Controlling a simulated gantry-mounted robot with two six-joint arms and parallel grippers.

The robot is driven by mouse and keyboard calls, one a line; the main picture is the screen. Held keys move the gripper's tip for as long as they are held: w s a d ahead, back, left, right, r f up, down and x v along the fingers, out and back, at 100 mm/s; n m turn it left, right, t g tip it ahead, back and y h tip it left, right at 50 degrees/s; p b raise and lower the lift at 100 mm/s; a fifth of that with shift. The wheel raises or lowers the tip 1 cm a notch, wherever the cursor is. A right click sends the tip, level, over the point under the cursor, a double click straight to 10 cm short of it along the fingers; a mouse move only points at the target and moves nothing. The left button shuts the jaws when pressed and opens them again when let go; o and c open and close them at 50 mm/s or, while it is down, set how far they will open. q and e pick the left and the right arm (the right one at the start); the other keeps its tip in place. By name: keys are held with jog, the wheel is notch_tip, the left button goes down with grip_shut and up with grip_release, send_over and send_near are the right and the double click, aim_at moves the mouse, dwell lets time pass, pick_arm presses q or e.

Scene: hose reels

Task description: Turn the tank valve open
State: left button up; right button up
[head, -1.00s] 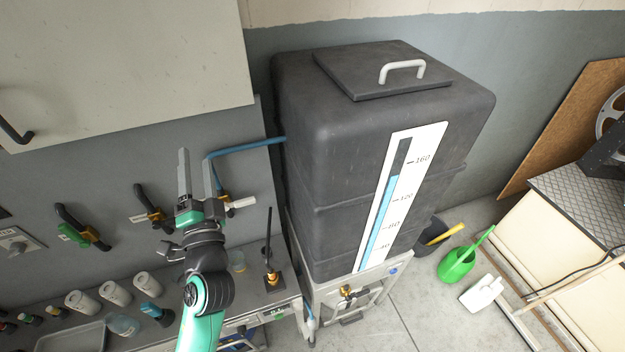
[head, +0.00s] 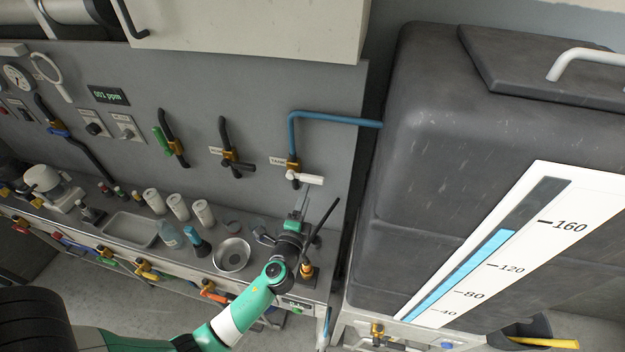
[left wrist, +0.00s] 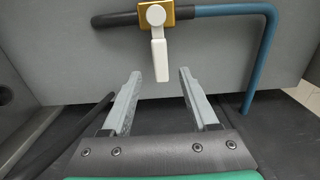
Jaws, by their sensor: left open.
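The tank valve (head: 294,170) is on the grey wall panel. It has a brass body, a white lever handle (head: 311,179) and a blue pipe (head: 335,118) leading to the dark tank (head: 425,130). In the head view the lever points right; in the left wrist view the white lever (left wrist: 159,58) hangs down from the brass body (left wrist: 180,12). My left gripper (head: 301,204) is just below the valve in the head view. In the left wrist view its open fingers (left wrist: 160,78) lie either side of the lever's lower end, apart from it. My right gripper is not in view.
A similar valve with a dark handle (head: 236,163) is to the left. A thin black rod (head: 323,230) stands near my left gripper.

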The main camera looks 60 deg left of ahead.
aim_at(311, 181)
pick_arm(q)
jog(key=x, duration=0.8)
jog(key=shift+b, duration=0.4)
grip_shut()
dwell(0.7)
